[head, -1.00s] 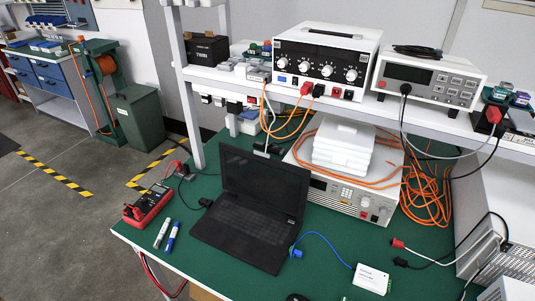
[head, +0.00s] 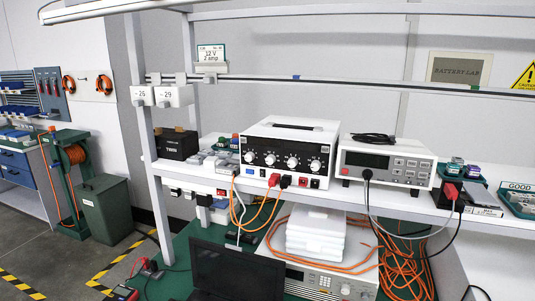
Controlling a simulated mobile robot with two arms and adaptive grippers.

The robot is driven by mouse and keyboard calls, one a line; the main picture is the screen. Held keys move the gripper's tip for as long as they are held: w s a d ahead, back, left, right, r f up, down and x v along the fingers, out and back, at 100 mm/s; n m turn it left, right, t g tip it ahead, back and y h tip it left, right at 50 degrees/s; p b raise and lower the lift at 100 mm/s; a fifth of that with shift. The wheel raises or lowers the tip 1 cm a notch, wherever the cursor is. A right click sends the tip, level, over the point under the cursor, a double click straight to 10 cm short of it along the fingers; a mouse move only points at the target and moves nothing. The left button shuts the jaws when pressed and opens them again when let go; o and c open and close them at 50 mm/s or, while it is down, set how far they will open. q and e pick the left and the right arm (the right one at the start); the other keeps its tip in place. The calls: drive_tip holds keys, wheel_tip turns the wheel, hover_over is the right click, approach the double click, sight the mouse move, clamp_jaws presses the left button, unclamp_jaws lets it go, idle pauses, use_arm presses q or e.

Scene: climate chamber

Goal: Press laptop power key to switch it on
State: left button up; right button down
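The black laptop (head: 236,272) stands open on the green bench top at the bottom of the head view. Only the upper part of its dark screen shows; its keyboard and power key are cut off by the lower edge. The screen looks black. Neither of my grippers is in view.
A shelf (head: 330,198) crosses above the bench, bearing a white power supply (head: 290,150) and a bench meter (head: 387,163).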

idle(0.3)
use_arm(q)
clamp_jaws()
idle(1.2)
